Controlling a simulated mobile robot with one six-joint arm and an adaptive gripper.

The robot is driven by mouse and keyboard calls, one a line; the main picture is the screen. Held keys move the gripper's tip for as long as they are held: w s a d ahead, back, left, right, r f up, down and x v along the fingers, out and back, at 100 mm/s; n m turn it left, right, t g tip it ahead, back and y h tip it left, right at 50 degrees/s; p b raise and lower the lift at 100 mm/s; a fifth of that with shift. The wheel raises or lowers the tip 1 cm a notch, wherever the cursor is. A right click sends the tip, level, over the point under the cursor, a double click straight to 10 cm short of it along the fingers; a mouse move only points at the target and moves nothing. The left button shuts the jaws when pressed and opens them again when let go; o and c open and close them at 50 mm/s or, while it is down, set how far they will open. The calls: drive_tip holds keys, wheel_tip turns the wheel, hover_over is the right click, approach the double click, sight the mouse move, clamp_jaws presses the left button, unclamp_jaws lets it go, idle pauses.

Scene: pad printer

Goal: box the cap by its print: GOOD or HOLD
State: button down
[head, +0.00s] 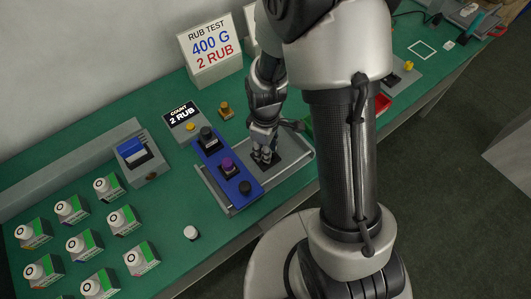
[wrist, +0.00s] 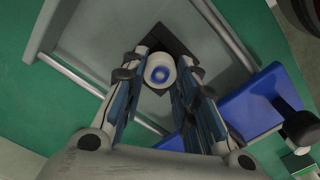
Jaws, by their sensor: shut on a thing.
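A blue bar (head: 212,159) with black and purple knobs lies across the plate, close left of my gripper. A sign (head: 211,48) reads RUB TEST 400 G 2 RUB; a counter (head: 183,115) reads COUNT 2 RUB. Several labelled blocks with white round pieces (head: 141,257) stand left.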

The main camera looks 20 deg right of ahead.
drive_tip(key=shift+r+p, duration=2.15)
drive_tip(key=shift+r, duration=0.7)
